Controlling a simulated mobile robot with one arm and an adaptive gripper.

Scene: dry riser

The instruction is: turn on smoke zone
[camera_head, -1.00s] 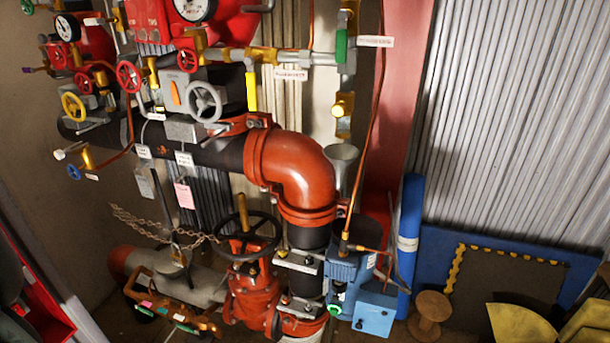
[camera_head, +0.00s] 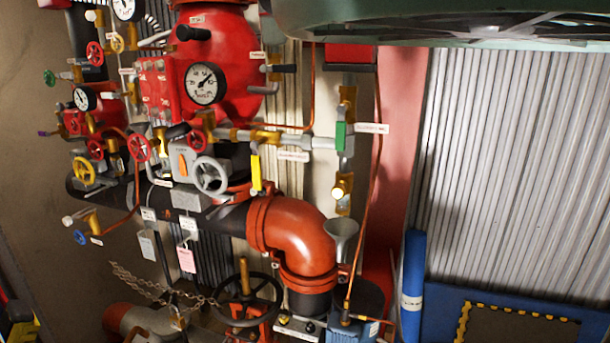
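No control that I can read as the smoke zone is identifiable; the small labels are too blurred to read. A red valve body (camera_head: 225,60) with a round gauge (camera_head: 204,84) stands at the upper middle. My gripper is not in view.
A large teal round thing with a dark grille (camera_head: 440,22) covers the upper right. An orange pipe elbow (camera_head: 295,235) and a black handwheel (camera_head: 247,298) with a chain are below. A corrugated wall (camera_head: 510,170) fills the right. A blue roll (camera_head: 412,285) stands before it.

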